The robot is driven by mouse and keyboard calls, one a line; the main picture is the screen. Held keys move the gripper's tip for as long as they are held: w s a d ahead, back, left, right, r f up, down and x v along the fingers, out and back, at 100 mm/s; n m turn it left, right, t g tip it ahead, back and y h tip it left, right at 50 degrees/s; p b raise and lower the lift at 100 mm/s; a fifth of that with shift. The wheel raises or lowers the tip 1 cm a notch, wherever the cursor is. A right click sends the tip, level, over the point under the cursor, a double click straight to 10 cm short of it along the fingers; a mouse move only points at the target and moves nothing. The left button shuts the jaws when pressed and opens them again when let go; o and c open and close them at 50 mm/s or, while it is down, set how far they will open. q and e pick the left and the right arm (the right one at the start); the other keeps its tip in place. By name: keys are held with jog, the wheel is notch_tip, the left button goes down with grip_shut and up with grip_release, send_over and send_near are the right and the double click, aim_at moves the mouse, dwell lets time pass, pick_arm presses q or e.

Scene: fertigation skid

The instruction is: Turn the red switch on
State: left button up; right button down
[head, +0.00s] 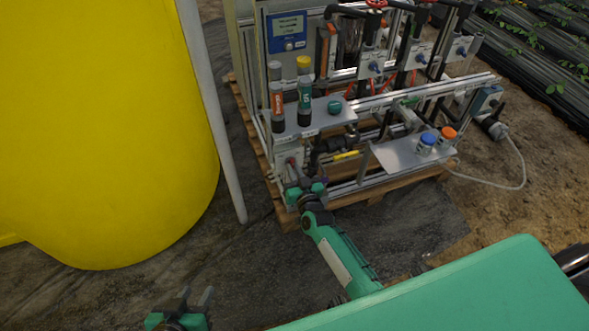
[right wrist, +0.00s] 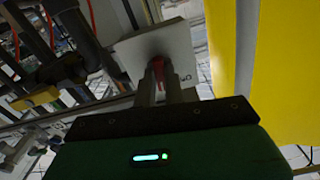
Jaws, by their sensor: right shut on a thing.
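The red switch (right wrist: 159,66) sits on a pale square box (right wrist: 150,42) in the right wrist view. In the head view the box (head: 283,155) is low on the skid's near left corner. My right gripper (right wrist: 159,72) has its two fingers on either side of the red switch and is shut on it. In the head view the right gripper (head: 292,172) reaches the front of the box and hides most of the switch. My left gripper (head: 196,294) is at the bottom of the head view, fingers apart, empty, over the ground.
A large yellow tank (head: 110,130) and a pale post (head: 212,110) stand left of the skid. Above the box, a shelf (head: 320,117) holds two labelled bottles. A lower plate (head: 385,156) holds blue-capped and orange-capped jars. A cable (head: 515,180) lies at the right.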

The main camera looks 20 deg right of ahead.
pick_arm(q)
jog(key=shift+a, duration=0.25)
pick_arm(e)
jog(key=shift+m, duration=3.6)
pick_arm(q)
jog(key=shift+s, duration=0.1)
pick_arm(e)
jog(key=c, duration=1.5)
grip_release()
jog(key=shift+s, duration=0.1)
